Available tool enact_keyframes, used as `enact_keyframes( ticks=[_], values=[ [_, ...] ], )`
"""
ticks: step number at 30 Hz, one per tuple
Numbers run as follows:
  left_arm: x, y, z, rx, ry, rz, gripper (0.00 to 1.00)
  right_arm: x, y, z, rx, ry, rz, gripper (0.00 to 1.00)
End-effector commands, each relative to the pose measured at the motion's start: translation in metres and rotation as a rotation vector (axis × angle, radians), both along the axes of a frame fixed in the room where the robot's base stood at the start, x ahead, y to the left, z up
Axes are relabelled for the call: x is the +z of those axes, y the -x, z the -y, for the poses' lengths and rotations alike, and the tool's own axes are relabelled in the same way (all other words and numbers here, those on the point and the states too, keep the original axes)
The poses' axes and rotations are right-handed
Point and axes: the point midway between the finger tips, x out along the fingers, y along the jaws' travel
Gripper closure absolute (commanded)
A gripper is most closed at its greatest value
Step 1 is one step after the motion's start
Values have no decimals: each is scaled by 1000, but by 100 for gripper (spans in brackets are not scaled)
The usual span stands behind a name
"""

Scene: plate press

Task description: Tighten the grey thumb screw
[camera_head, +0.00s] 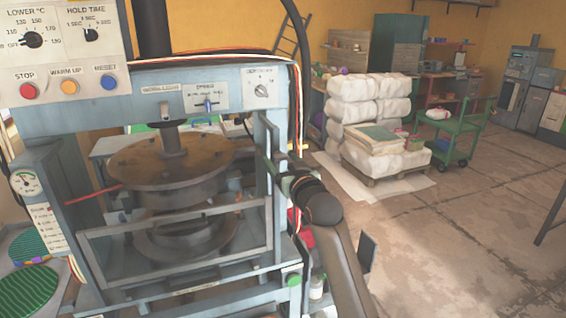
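My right arm comes up from the bottom, right of the press. Its dark wrist bends left, and my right gripper (272,168) is at the right upright of the press frame. The fingers are small and dark against the frame, so I cannot tell whether they are open or shut, or whether they touch anything. I cannot make out the grey thumb screw; it may be hidden behind the gripper or wrist. The blue-grey plate press (190,78) fills the left half, with a round brown upper plate (165,158) on a central shaft. My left gripper is not in view.
A guard frame (180,222) crosses the press front. Cables (296,95) hang down the press's right side, close to my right gripper. A control box (62,45) is at upper left. White sacks (360,110) on a pallet and a green cart (455,130) stand behind.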

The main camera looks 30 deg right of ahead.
Motion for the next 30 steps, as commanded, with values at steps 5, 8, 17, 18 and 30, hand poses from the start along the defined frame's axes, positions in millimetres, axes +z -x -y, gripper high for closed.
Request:
enact_keyframes(
  ticks=[5, 8, 17, 18, 30],
  values=[
    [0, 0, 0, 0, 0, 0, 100, 0, 0, 0, 0, 2, 1, 22],
    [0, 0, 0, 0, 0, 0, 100, 0, 1, 0, 0, 2, 1, 22],
    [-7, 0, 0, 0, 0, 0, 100, -2, 34, -8, 0, 4, 1, 22],
    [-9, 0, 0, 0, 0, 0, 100, -2, 41, -10, 0, 4, 1, 22],
    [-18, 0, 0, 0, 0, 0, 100, -1, 107, -26, 0, 1, 0, 22]
  ],
)
